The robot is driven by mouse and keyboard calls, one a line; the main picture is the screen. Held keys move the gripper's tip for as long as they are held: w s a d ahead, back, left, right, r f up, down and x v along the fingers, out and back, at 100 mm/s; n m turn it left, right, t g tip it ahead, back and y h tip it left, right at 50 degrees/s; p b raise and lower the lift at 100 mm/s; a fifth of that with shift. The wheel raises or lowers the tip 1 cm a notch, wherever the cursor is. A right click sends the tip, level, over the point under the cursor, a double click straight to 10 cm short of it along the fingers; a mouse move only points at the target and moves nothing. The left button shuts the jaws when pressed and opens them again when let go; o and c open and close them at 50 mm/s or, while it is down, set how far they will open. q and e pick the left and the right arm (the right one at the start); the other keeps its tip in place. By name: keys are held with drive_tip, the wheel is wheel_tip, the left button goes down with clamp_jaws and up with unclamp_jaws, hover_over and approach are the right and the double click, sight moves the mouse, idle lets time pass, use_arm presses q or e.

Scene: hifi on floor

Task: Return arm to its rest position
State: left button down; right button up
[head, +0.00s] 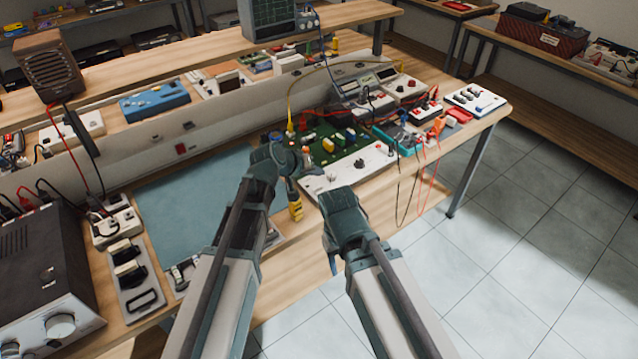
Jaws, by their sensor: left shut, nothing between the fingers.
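My left arm reaches up from the bottom of the head view, over the front of the workbench. Its gripper (301,167) is shut and empty, near the left edge of the white and green circuit board (345,160). My right arm also comes in from the bottom, and its wrist is in front of the bench's front edge. The right gripper's fingers do not show past that wrist. A yellow and black handled tool (295,211) is just below the left gripper in the picture; I cannot tell whether they touch.
A blue mat (190,205) covers the bench left of my left arm. A dark metal instrument (40,270) with knobs stands at the lower left. Meters (365,98) and red cables crowd the bench at right. Tiled floor (520,240) is clear at right.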

use_arm(q)
drive_tip(key=shift+r+p, duration=0.3)
drive_tip(key=shift+r, duration=0.35)
drive_tip(key=shift+f, duration=0.1)
drive_tip(key=s+a+f+m+g+y, duration=0.1)
drive_tip(key=s+f+g+y, duration=0.1)
drive_tip(key=s, duration=0.6)
drive_tip(key=s+a+f+m+g+y, duration=0.2)
drive_tip(key=s+y, duration=0.1)
drive_tip(key=s, duration=0.6)
drive_tip(key=s+a+f+m+g+y, duration=0.1)
drive_tip(key=s+a+f+g+y, duration=0.1)
drive_tip(key=s, duration=0.6)
drive_tip(key=shift+s+a+f+g+y, duration=0.3)
drive_tip(key=shift+s+g, duration=0.1)
drive_tip(key=shift+g, duration=0.2)
